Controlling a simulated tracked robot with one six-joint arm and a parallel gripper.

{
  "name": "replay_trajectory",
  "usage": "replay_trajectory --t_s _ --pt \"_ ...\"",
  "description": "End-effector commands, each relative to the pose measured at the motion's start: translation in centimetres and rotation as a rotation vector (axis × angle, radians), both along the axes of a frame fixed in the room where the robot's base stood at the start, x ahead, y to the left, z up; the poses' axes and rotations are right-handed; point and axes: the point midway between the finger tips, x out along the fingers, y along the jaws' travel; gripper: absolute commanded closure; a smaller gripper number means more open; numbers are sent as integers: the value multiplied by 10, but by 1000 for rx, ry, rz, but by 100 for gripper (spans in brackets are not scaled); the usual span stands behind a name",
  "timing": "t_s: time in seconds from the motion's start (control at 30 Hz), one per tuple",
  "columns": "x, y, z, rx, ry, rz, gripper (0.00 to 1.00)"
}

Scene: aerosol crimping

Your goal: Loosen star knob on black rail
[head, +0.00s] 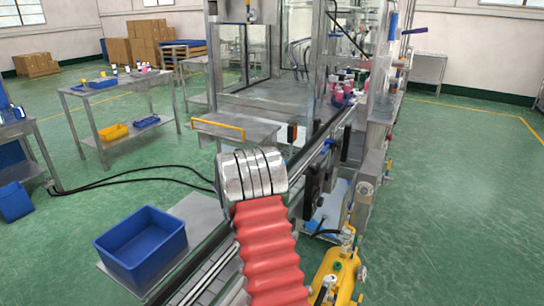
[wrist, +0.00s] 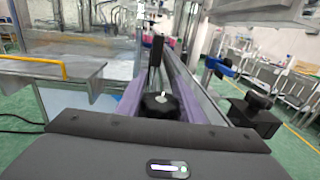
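In the wrist view a round black knob (wrist: 161,106) with a pale stud on top sits low in the middle, just beyond the dark grey housing of my gripper. Its lobes are too small to make out. A dark upright bar (wrist: 156,58) stands behind it. Purple strips run along both sides of the knob; I cannot tell whether they are my fingers or parts of the line. In the head view the red-sleeved arm and its silver end cover the area around the knob. My fingertips are not clearly seen, and no grip on the knob can be made out.
The conveyor (head: 325,128) runs away toward the machine frame, with colored items farther along. A metal side table (head: 238,131) with a yellow bar stands left. A blue bin (head: 142,247) is at lower left, a yellow tank (head: 337,276) at lower right. Black fittings (wrist: 257,112) stick out right of the conveyor.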

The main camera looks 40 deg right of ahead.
Motion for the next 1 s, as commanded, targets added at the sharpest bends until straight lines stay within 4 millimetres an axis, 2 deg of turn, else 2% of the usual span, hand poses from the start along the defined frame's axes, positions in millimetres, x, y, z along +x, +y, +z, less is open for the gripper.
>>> replay_trajectory --t_s 0.23,0.57,0.77,1.0 --pt "0 0 0 0 0 -1 49" --pt "-1 3 0 0 0 -1 49" --pt "-4 22 0 0 0 0 49" --pt "-13 61 0 0 1 1 49"
